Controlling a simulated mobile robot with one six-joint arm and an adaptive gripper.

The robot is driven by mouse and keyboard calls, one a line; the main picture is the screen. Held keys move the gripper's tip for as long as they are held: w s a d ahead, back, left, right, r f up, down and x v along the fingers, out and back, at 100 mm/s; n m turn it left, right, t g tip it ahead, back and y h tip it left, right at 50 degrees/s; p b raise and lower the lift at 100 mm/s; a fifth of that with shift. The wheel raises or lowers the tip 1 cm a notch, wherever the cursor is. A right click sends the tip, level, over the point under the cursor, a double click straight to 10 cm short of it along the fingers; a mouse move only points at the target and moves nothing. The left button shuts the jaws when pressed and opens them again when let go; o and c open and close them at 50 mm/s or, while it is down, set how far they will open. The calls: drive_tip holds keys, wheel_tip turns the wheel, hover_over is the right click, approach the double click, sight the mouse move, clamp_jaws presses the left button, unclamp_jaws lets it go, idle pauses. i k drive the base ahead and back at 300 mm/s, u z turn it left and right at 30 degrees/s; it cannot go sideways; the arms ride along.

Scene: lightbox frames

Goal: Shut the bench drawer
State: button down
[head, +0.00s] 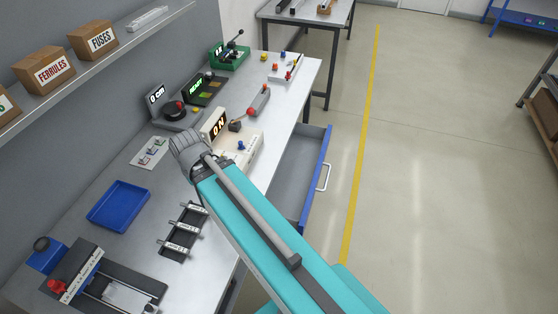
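The bench drawer (318,170) is pulled out from the right side of the workbench (290,100). It has a blue front, a grey inside that looks empty where it shows, and a pale bar handle (325,177) on its outer face. My teal arm crosses in front of the drawer's near end and hides part of it. The arm's grey ribbed end lies over the bench top, left of the drawer. I see no gripper fingers in this view.
The bench top holds a blue tray (119,206), a device reading "0 N" (236,140) and a dark stand (176,112). A shelf with boxes (43,68) runs above. The floor (430,180) right of the drawer is clear, with a yellow line (363,140).

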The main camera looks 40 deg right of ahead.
sight(292, 190)
drive_tip(key=u, duration=0.1)
drive_tip(key=k, duration=1.25)
drive_tip(key=z, duration=1.05)
drive_tip(key=i, duration=1)
drive_tip(key=u, duration=0.05)
